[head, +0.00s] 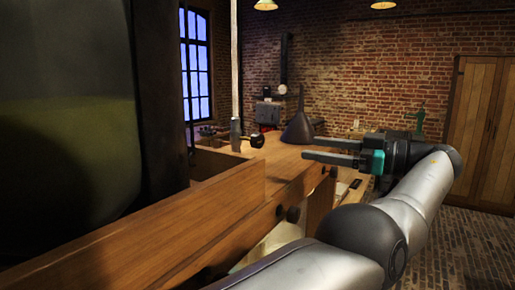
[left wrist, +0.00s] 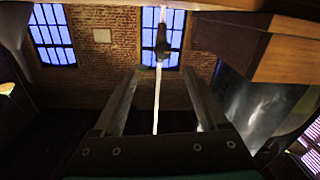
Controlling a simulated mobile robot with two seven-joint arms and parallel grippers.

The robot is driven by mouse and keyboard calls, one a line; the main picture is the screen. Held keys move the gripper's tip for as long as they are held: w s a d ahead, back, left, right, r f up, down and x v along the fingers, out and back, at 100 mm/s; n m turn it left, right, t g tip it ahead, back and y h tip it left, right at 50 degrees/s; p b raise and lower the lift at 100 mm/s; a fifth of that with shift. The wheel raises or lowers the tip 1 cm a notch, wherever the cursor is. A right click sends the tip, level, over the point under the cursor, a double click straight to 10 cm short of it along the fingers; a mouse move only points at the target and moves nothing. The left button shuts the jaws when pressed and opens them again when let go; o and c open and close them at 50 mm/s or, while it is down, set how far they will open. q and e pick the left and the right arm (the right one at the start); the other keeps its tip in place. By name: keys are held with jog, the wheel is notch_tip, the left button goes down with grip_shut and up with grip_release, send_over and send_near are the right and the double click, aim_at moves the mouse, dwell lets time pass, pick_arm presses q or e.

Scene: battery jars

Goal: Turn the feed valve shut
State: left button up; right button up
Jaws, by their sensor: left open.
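The feed valve (head: 236,134) appears to be the dark fitting on a pale upright pipe (head: 235,60) above the bench, with a round black knob (head: 257,141) on its right side. My left gripper (head: 311,148) is open and empty, its two fingers pointing left toward the knob with a clear gap between. In the left wrist view, the valve (left wrist: 162,42) shows beyond the gap between the open fingers (left wrist: 162,72), and the pipe runs down between them. How far the valve is turned cannot be told. My right gripper is not in view.
A large dark jar (head: 65,130) with greenish liquid fills the left of the head view. A black funnel (head: 298,125) stands on the wooden bench (head: 285,160) behind my fingers. A wooden board (head: 150,235) crosses the front. Open floor (head: 460,240) lies at the right.

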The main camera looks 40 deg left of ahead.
aim_at(262, 141)
pick_arm(q)
jog(key=s+a, duration=0.1)
jog(key=a, duration=0.3)
jog(key=s+a, duration=0.1)
jog(key=a, duration=0.4)
jog(key=s+a, duration=0.1)
jog(key=a, duration=0.4)
jog(key=shift+a, duration=0.15)
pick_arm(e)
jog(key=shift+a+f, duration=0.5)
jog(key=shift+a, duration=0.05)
pick_arm(q)
jog(key=shift+c, duration=0.3)
grip_shut()
